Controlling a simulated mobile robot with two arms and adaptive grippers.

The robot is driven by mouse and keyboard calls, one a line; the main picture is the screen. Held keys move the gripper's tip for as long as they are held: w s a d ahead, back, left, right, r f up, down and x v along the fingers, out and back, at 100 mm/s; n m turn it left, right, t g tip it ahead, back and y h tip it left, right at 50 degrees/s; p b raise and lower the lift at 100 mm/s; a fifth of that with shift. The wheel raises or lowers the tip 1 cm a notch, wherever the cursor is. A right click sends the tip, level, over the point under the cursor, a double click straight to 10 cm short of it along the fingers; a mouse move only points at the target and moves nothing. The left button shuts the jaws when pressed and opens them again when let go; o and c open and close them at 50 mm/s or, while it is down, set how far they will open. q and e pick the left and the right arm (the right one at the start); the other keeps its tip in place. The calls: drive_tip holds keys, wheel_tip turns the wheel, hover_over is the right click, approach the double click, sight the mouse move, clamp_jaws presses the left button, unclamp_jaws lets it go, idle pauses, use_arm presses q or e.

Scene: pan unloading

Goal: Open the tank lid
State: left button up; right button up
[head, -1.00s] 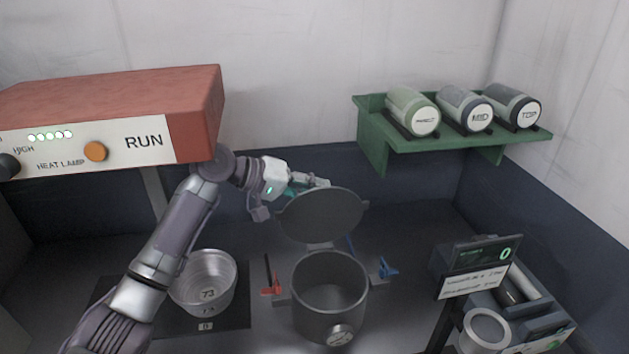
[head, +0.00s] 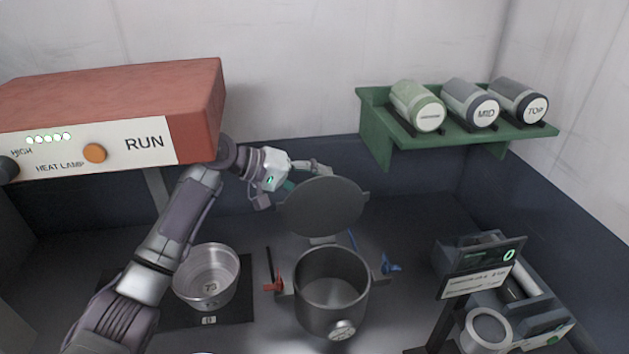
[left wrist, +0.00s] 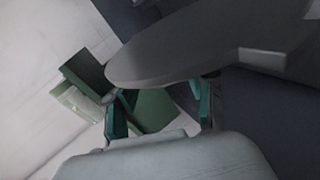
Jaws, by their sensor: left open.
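The grey tank (head: 332,292) stands open on the counter, with a round dial on its front. Its round dark lid (head: 324,206) is tilted up steeply behind the opening, joined at the tank's back. My left gripper (head: 312,172) is behind the lid's upper left edge, and its fingertips are partly hidden by the lid. In the left wrist view the lid (left wrist: 200,45) lies just beyond the two teal fingers, which are apart; I cannot tell whether they touch it. My right gripper does not show.
A metal pan (head: 207,277) sits on a dark mat left of the tank. A red clamp (head: 274,284) and a blue clamp (head: 391,264) flank the tank. A green shelf (head: 375,135) with labelled canisters is at upper right.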

use_arm(q)
drive_tip(key=s+a+r, duration=0.1)
drive_tip(key=s+a, duration=0.1)
drive_tip(key=a, duration=0.6)
drive_tip(key=s+a+r, duration=0.1)
drive_tip(key=s+a, duration=0.1)
drive_tip(key=a, duration=0.6)
drive_tip(key=shift+s, duration=0.15)
drive_tip(key=shift+d, duration=0.1)
